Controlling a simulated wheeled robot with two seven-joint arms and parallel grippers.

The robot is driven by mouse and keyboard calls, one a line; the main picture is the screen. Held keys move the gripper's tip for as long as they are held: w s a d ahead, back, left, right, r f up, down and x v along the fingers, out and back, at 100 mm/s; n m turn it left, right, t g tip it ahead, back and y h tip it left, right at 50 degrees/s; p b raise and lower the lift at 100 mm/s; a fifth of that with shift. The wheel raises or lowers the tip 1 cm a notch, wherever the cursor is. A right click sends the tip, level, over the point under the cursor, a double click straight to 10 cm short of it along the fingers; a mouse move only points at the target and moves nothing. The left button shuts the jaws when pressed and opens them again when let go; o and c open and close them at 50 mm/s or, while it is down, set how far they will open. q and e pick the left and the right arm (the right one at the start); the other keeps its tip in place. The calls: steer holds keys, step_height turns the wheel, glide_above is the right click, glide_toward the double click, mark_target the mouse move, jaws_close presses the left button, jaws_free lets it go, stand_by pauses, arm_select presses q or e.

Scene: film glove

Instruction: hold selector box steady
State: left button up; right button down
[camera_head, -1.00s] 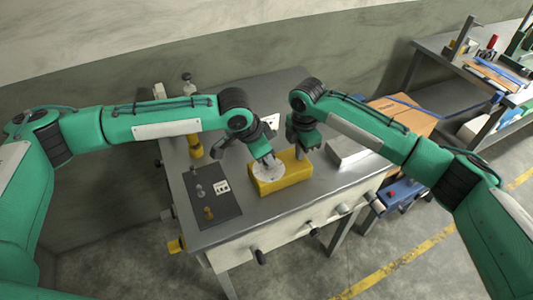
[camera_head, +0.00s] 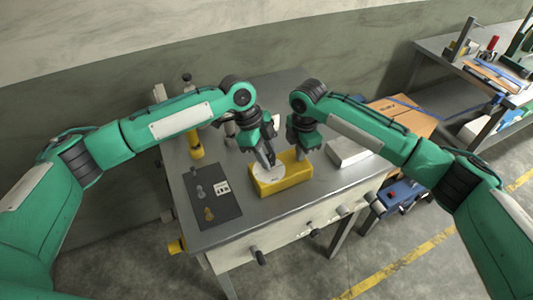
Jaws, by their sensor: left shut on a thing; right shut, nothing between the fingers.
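The selector box (camera_head: 291,180) is a yellow block lying flat on the grey workbench, with a pale round dial (camera_head: 268,175) on its top left. My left gripper (camera_head: 267,161) points down at the dial, shut on a small part there that its fingers hide, apparently the dial's knob. My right gripper (camera_head: 302,153) points down at the back right of the box, shut with nothing between its fingers. I cannot tell whether it touches the box.
The workbench (camera_head: 250,220) has a dark panel (camera_head: 212,197) with small pegs at left. A yellow cylinder (camera_head: 195,146) stands behind it. A pale block (camera_head: 345,153) lies right of the box. A cardboard box (camera_head: 405,115) and another bench (camera_head: 440,44) are farther right.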

arm_select(q)
steer(key=shift+d+m+g+y, duration=0.15)
steer(key=shift+m+g, duration=0.2)
steer(key=shift+m, duration=0.75)
steer(key=shift+m+g+y, duration=0.15)
steer(key=shift+m+g, duration=0.2)
steer(key=shift+m, duration=0.75)
steer(key=o, duration=1)
steer(key=shift+c, duration=0.2)
steer(key=v, duration=1.2)
